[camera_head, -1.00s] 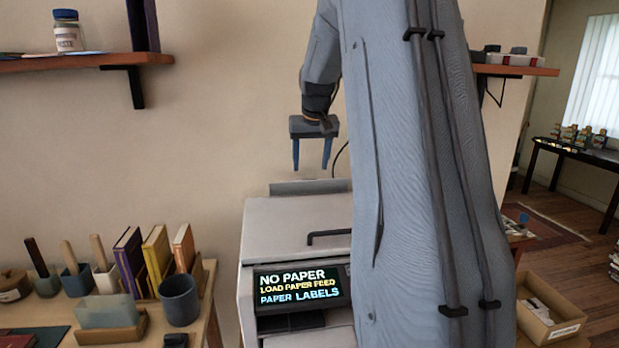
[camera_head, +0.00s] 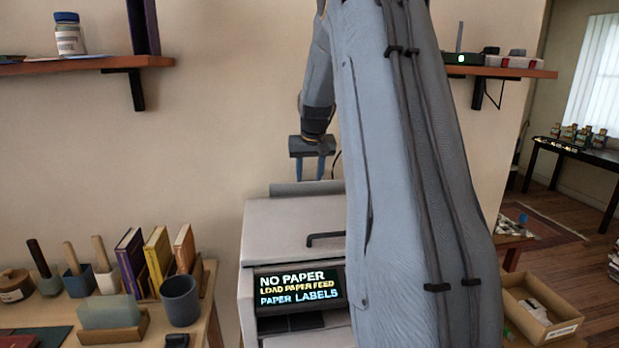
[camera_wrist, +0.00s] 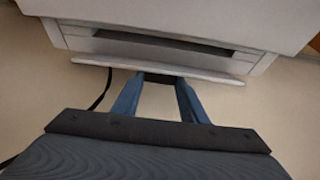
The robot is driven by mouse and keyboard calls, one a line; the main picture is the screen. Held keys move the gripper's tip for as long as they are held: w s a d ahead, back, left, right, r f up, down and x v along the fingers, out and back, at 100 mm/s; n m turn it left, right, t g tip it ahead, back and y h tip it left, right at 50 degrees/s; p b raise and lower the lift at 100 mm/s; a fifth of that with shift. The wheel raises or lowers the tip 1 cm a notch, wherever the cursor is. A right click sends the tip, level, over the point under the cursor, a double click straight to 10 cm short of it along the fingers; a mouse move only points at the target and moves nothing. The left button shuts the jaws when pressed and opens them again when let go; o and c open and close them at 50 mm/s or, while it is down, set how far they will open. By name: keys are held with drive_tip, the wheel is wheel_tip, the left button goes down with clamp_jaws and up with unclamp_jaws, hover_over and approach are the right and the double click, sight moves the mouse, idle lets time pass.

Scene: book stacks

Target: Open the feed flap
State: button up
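The printer (camera_head: 280,222) stands below my arm, its screen (camera_head: 300,286) reading "NO PAPER, LOAD PAPER FEED, PAPER LABELS". The feed flap seems to be the thin grey panel (camera_head: 290,188) along the printer's back top edge; it also shows as a pale strip in the wrist view (camera_wrist: 205,75). My gripper (camera_head: 309,178) points down at that back edge, its blue fingers apart. In the wrist view my gripper (camera_wrist: 160,80) has its tips at the strip's edge, with a small dark piece between them. I cannot tell whether they touch it.
A dark handle (camera_head: 325,239) sits on the printer's lid. A table with books (camera_head: 157,255) and cups (camera_head: 180,300) stands at the left. Wall shelves (camera_head: 75,65) are above on both sides. An open box (camera_head: 540,310) is at the right. A dark cable (camera_wrist: 100,92) hangs behind the printer.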

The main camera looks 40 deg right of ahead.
sight(310, 183)
drive_tip(key=shift+w+d+r+g+p, duration=0.1)
drive_tip(key=shift+w+r+g+p, duration=0.15)
drive_tip(key=shift+p, duration=0.45)
drive_tip(key=shift+w+d+f+g+y+p, duration=0.15)
drive_tip(key=shift+g+y+p, duration=0.15)
drive_tip(key=shift+g+p, duration=0.25)
drive_tip(key=o, duration=1)
drive_tip(key=shift+o, duration=0.2)
drive_tip(key=shift+b+v, duration=0.9)
drive_tip(key=shift+v, duration=2.9)
